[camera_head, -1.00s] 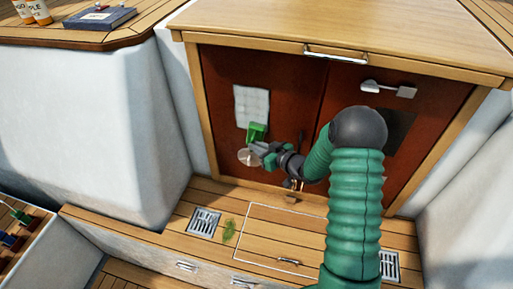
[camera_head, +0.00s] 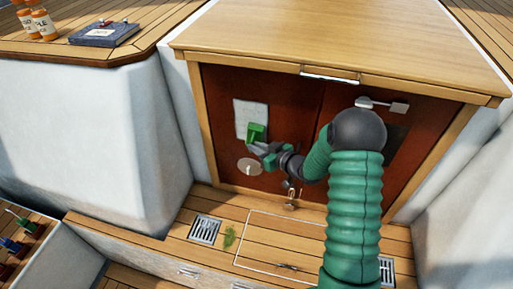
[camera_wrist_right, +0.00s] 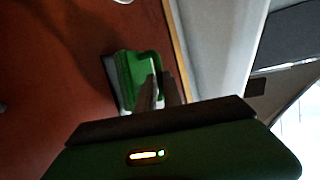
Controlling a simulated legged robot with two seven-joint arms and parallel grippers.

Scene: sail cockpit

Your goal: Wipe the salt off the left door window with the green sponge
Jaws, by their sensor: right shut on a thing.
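The left door window (camera_head: 246,114) is a pale whitish pane in the red-brown left door, at the middle of the head view. The green sponge (camera_head: 257,133) is at the pane's lower right corner; I cannot tell if it touches the glass. My right gripper (camera_head: 261,146) is shut on the sponge. In the right wrist view the sponge (camera_wrist_right: 138,80) sits between the fingers, its dark face toward the red-brown door. The pane is mostly out of the wrist view. My left gripper is in neither view.
A round pale disc (camera_head: 249,167) is on the left door below the window. The right door has a metal handle (camera_head: 381,105). Floor drains (camera_head: 205,230) and a leaf (camera_head: 229,237) lie below.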

